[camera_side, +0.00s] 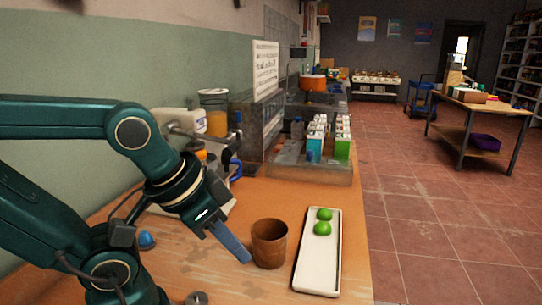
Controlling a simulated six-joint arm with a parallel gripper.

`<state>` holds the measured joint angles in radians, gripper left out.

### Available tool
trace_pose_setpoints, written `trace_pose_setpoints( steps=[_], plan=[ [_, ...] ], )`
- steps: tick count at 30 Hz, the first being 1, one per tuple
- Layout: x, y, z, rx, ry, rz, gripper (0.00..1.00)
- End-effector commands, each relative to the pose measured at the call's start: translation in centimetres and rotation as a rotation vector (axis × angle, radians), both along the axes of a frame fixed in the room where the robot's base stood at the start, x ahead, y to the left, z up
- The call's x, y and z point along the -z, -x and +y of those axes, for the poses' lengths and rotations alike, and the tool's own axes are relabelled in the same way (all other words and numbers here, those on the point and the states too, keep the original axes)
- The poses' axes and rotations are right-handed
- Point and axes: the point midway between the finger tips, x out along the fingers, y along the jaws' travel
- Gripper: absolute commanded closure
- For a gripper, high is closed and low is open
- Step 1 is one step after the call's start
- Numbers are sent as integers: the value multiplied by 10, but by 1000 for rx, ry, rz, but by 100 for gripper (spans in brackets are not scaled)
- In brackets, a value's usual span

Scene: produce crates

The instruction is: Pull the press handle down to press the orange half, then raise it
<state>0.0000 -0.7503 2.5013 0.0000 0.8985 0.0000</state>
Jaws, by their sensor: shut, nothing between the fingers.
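The press (178,121) stands on the wooden counter behind my arm, with its pale upper part and a grey metal bar showing. My wrist hides much of it, and I cannot tell clearly which part is the handle. A small patch of orange shows just above my wrist; I cannot tell whether it is the orange half. My gripper (246,258) is shut and empty, its blue fingers pointing down and right. It is beside the left side of a brown cup (269,243); I cannot tell whether they touch.
A clear container of orange liquid (217,121) stands behind the press. A metal crate (310,173) with cartons stands further back.

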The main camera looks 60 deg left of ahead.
Motion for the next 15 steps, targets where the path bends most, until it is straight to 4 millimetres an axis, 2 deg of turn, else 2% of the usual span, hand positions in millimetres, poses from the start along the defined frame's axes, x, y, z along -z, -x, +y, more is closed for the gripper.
trace_pose_setpoints(
  steps=[15],
  plan=[
    [4,0,0,0,0,0,100]
  ],
)
